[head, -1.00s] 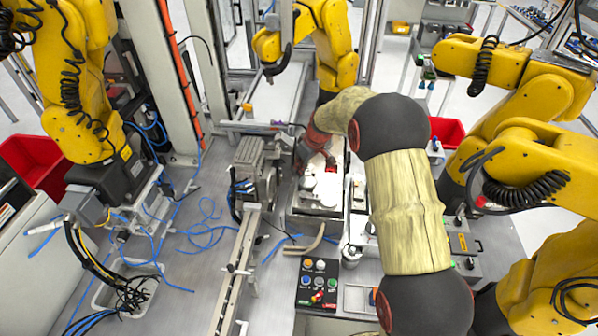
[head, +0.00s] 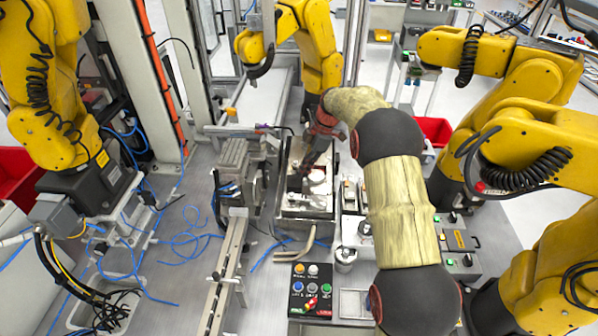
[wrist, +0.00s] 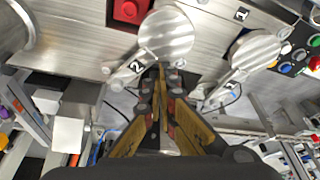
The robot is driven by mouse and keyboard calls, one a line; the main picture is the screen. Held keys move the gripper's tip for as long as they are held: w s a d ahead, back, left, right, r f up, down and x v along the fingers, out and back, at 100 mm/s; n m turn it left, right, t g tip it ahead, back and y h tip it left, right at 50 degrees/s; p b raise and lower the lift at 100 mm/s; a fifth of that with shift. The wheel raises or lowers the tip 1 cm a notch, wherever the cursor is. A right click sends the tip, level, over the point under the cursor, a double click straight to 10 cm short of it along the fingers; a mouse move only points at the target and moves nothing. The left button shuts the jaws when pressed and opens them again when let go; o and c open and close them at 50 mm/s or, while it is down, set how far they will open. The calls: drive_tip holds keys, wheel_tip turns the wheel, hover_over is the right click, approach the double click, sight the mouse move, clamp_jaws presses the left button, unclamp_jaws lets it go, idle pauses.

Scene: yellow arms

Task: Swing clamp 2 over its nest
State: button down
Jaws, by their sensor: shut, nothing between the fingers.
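Clamp 2 (wrist: 166,36) is a metal arm with a round disc, marked 2, in the wrist view. A second clamp, marked 1 (wrist: 256,50), stands to the right with a similar disc. My gripper (wrist: 161,74) is shut and empty, its tips just below clamp 2's disc; I cannot tell whether they touch. In the head view my gripper (head: 299,181) is low over the fixture (head: 307,213), hiding part of it and the clamps.
A grey machine block (head: 236,163) and rail stand left of the fixture. A button panel (head: 312,288) lies in front. Small metal parts and my own arm are on the right. Yellow robot arms (head: 500,60) surround the table. Blue cables lie at left.

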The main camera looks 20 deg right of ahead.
drive_tip(key=d+n, duration=0.1)
drive_tip(key=n, duration=0.1)
drive_tip(key=d+n+g+p, duration=0.1)
drive_tip(key=shift+w+n, duration=0.4)
drive_tip(key=shift+w+d+p, duration=0.15)
drive_tip(key=shift+d+p, duration=0.1)
drive_tip(key=shift+p, duration=0.1)
drive_tip(key=shift+w+d, duration=0.1)
drive_tip(key=shift+a, duration=0.4)
wheel_tip(320, 180, up, 10)
drive_tip(key=p, duration=0.1)
drive_tip(key=shift+f, duration=0.15)
drive_tip(key=shift+d, duration=0.1)
idle(0.6)
